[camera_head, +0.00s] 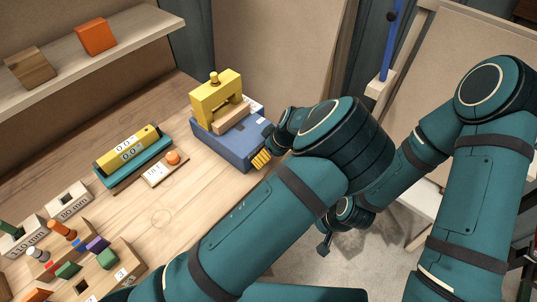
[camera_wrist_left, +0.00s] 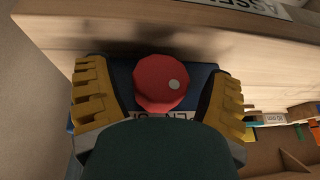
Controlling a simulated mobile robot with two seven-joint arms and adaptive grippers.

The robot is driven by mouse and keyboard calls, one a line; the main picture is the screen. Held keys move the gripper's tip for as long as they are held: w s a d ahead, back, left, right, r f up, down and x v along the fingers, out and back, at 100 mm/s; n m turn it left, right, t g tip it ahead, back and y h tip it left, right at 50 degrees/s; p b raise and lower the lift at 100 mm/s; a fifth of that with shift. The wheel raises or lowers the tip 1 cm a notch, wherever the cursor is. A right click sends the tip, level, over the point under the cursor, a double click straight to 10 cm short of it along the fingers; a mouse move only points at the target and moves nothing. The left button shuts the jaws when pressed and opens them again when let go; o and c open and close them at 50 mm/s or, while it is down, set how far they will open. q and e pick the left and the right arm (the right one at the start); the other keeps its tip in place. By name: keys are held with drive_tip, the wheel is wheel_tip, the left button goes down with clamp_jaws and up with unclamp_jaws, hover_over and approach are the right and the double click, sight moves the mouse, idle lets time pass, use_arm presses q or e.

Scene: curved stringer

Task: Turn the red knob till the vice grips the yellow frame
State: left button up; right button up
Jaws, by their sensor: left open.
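The yellow frame (camera_head: 205,88) stands on the blue vice (camera_head: 217,148) near the table's right edge, with a wooden block (camera_head: 232,118) inside its arch. The red knob (camera_wrist_left: 160,82) shows in the left wrist view in front of a blue face; in the head view it is hidden by my left gripper (camera_head: 263,158). My left gripper's yellow fingers (camera_wrist_left: 160,92) are open, one on each side of the knob, with visible gaps. My right gripper (camera_head: 325,244) hangs low, right of the table; its fingers are too small to read.
A yellow level-like tool (camera_head: 128,148) lies on a teal base left of the vice, beside a small board with an orange knob (camera_head: 172,157). Wooden blocks with pegs (camera_head: 62,229) fill the lower left. A shelf (camera_head: 135,32) holds two blocks. The table's middle is clear.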

use_arm(q)
drive_tip(key=shift+f, duration=0.1)
drive_tip(key=c, duration=1.2)
drive_tip(key=shift+g+y+p, duration=0.35)
drive_tip(key=shift+g+y, duration=0.05)
drive_tip(key=shift+g, duration=0.1)
drive_tip(key=shift+f+m+g+y+b, duration=0.15)
drive_tip(key=shift+m+g+y+b, duration=0.2)
drive_tip(key=shift+g+y, duration=0.6)
drive_tip(key=shift+m+g+y+b, duration=0.25)
drive_tip(key=shift+g+y+b, duration=0.1)
drive_tip(key=shift+g, duration=0.3)
drive_tip(key=o, duration=1.2)
